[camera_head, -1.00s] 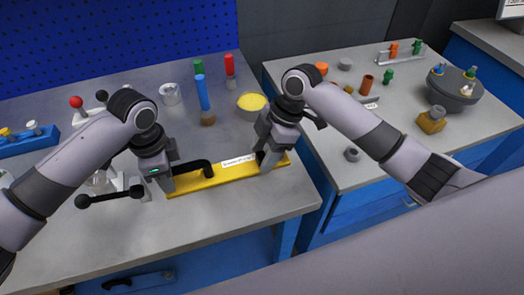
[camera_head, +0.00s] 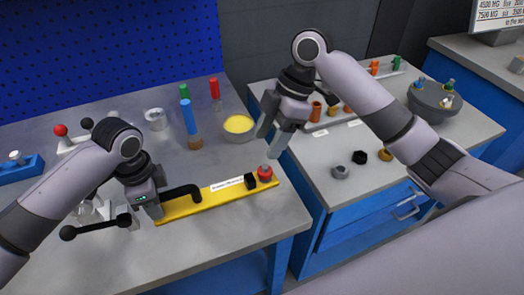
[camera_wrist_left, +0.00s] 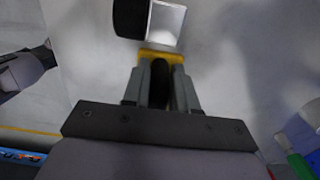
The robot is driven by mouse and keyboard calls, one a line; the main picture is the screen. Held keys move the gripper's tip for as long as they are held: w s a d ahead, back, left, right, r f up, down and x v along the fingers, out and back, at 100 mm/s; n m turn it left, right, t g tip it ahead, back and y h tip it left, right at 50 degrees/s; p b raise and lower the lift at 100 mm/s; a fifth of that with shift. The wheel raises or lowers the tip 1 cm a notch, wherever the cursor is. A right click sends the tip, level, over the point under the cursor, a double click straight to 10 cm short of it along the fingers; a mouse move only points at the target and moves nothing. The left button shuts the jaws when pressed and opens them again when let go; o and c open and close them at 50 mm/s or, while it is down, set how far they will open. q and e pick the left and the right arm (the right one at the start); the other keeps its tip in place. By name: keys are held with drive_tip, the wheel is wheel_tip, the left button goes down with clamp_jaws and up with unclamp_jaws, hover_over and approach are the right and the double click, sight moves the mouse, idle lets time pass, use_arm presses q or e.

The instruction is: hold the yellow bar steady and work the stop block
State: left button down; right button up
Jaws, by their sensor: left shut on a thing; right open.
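The yellow bar (camera_head: 205,203) lies on the grey table with a white label and a curved black handle (camera_head: 183,191) at its left. My left gripper (camera_head: 152,208) is shut at the bar's left end; the left wrist view shows its fingers (camera_wrist_left: 160,85) closed on a black part, with yellow (camera_wrist_left: 160,56) just beyond. A small black block (camera_head: 250,181), which looks like the stop block, sits near the bar's right end, beside a red knob (camera_head: 265,172). My right gripper (camera_head: 271,140) is open and empty, raised above and apart from that end.
A yellow-filled bowl (camera_head: 239,126), a blue cylinder (camera_head: 188,118) and a metal cup (camera_head: 156,119) stand behind the bar. A black-knobbed lever (camera_head: 95,228) is left of my left gripper. A second table (camera_head: 330,180) with small parts stands right, across a gap.

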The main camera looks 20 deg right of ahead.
drive_tip(key=shift+d+r, duration=0.15)
drive_tip(key=shift+r, duration=0.25)
use_arm(q)
drive_tip(key=c, duration=0.8)
unclamp_jaws()
drive_tip(key=shift+r, duration=0.1)
